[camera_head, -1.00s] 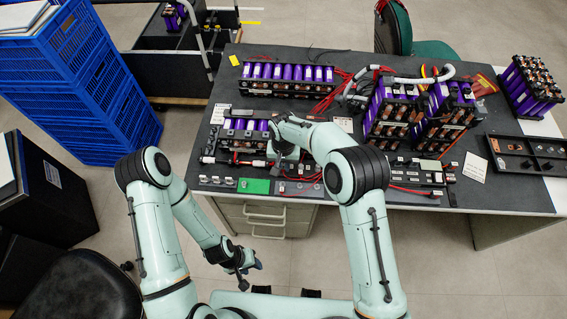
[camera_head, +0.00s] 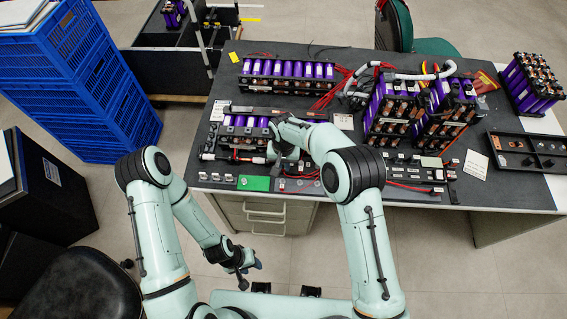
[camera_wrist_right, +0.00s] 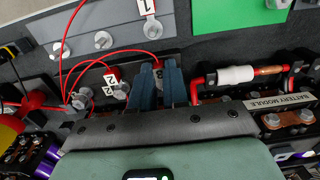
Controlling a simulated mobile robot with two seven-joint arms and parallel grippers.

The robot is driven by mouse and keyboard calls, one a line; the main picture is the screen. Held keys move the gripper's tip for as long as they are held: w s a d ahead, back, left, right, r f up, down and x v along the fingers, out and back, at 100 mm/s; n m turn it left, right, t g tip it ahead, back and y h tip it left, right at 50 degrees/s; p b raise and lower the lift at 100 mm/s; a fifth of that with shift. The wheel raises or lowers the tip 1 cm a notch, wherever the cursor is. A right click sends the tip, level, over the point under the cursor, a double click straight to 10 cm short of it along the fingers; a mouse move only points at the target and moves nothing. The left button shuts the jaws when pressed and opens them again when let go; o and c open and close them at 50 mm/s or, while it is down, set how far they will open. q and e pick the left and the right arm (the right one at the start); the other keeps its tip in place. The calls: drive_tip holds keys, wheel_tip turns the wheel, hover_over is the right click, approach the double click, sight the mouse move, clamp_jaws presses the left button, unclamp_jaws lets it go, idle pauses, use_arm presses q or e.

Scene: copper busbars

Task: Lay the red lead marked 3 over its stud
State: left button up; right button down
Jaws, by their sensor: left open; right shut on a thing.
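Silver studs (camera_wrist_right: 103,40) stand on grey plates, beside a label 1 (camera_wrist_right: 147,25). I cannot tell which stud belongs to lead 3. My left gripper (camera_head: 250,274) is open and empty, in front of the bench.
A battery module (camera_wrist_right: 290,102) with copper bars and a white-sleeved red cable (camera_wrist_right: 235,75) lie close to the right gripper. A green card (camera_head: 254,183) is on the bench's front edge. Tall purple cell packs (camera_head: 395,105) stand to the right. Blue crates (camera_head: 70,90) stand left.

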sight(283, 166)
use_arm(q)
drive_tip(key=shift+f, duration=0.1)
use_arm(e)
drive_tip(key=shift+f, duration=0.2)
drive_tip(key=c, duration=1.1)
unclamp_jaws()
drive_tip(key=shift+o, duration=0.2)
drive_tip(key=shift+r, duration=0.1)
drive_tip(key=shift+r+p, duration=0.75)
drive_tip(key=shift+r, duration=2.25)
use_arm(q)
drive_tip(key=shift+w+r, duration=1.05)
drive_tip(key=shift+r, duration=0.15)
